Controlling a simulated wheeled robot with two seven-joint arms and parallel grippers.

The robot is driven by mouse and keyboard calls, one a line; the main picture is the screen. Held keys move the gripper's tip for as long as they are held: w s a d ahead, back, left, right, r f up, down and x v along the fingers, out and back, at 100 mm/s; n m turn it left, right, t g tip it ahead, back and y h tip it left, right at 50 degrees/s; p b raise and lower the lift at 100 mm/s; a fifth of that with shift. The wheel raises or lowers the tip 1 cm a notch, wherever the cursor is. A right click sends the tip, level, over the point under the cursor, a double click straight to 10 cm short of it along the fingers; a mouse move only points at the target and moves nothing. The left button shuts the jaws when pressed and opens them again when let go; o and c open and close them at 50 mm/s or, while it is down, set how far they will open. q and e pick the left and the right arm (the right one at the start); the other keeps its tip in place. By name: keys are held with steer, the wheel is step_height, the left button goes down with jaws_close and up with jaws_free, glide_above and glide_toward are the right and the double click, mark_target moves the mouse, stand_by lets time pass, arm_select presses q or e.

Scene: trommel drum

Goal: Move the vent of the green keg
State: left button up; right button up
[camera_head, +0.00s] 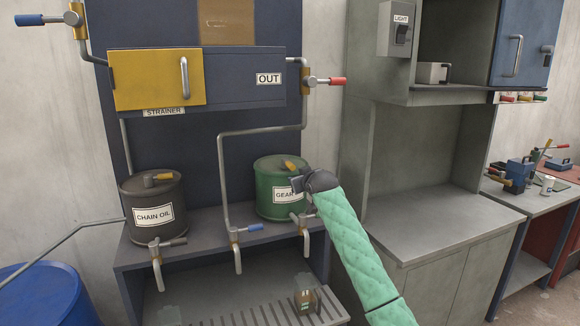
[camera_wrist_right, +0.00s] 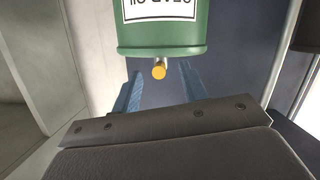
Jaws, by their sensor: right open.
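The green keg (camera_head: 271,196) stands upright on the rack's shelf, with a white label partly hidden by my right gripper. Its yellow vent (camera_head: 291,166) is on top of the lid. In the right wrist view the green keg (camera_wrist_right: 160,32) appears upside down, and the round yellow end of the vent (camera_wrist_right: 159,71) shows at its edge. My right gripper (camera_head: 297,184) is in front of the keg's upper right side. In the right wrist view its blue fingers (camera_wrist_right: 160,90) are apart, with the vent seen between them and not gripped. My left gripper is not in view.
A dark CHAIN OIL keg (camera_head: 153,208) stands left on the same shelf (camera_head: 200,228). Taps, including a blue-handled one (camera_head: 247,229), hang along the shelf front. A grey pipe (camera_head: 222,170) rises between the kegs. A strainer box with a yellow door (camera_head: 155,80) is above.

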mark_target(290, 164)
steer(key=w+t, duration=0.1)
steer(key=w+y, duration=0.1)
steer(key=w+r+t, duration=0.1)
steer(key=shift+a+t+y, duration=0.25)
steer(key=shift+t+y, duration=0.05)
steer(key=shift+y, duration=0.1)
steer(key=shift+w+r, duration=0.1)
steer(key=shift+w, duration=0.1)
steer(key=p+x, duration=0.2)
steer(key=x, duration=0.4)
steer(key=shift+p, duration=0.4)
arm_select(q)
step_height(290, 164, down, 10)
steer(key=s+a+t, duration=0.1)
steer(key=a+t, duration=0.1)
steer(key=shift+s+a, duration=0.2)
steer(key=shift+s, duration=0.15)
arm_select(e)
steer(key=shift+w+a, duration=0.3)
steer(key=shift+w, duration=0.3)
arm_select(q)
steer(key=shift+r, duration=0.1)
arm_select(e)
steer(key=shift+c, duration=0.4)
jaws_close()
